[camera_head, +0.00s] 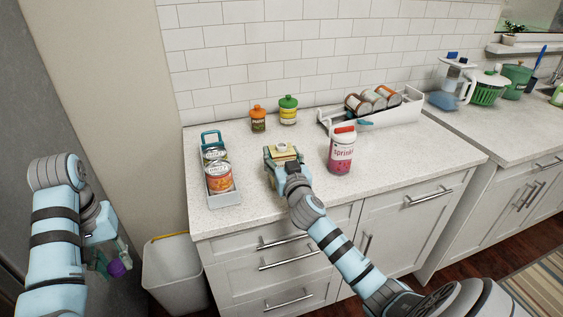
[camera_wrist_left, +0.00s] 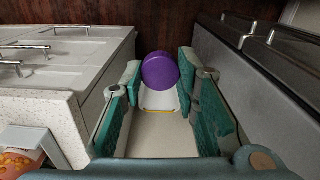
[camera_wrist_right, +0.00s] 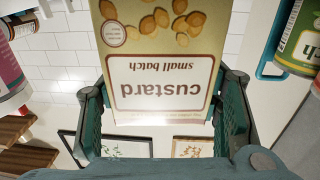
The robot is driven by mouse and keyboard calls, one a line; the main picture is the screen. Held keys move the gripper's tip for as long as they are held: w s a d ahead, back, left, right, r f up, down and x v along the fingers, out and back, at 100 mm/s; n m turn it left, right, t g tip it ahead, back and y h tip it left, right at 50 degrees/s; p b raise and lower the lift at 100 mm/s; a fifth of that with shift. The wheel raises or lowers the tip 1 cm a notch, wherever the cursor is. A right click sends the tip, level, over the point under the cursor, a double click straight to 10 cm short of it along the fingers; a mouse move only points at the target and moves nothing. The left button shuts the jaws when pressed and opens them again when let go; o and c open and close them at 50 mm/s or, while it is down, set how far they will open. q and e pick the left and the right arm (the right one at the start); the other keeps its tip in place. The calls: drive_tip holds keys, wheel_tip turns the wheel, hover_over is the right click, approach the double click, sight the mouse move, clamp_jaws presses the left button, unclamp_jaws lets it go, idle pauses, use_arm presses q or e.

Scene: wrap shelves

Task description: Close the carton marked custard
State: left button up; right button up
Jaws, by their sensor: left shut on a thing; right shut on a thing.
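The custard carton (camera_wrist_right: 162,70) fills the middle of the right wrist view, its label upside down there. My right gripper (camera_wrist_right: 160,105) is shut on it, a finger on each side. In the head view the carton (camera_head: 284,153) stands on the counter, with a small pale round spout (camera_head: 283,146) on top, no purple cap on it. My left gripper (camera_wrist_left: 160,85) is shut on a purple round cap (camera_wrist_left: 160,70). In the head view this gripper (camera_head: 113,260) hangs left of the counter, over the floor, with the cap (camera_head: 116,268) low between its fingers.
A white caddy (camera_head: 222,199) with cans stands left of the carton. Two small jars, orange (camera_head: 258,119) and yellow-green (camera_head: 288,110), stand behind. A sprinkles jar (camera_head: 340,153) and a white rack (camera_head: 400,109) of cans are right. A bin (camera_head: 174,275) is on the floor.

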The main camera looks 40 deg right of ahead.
drive_tip(key=shift+r, duration=0.15)
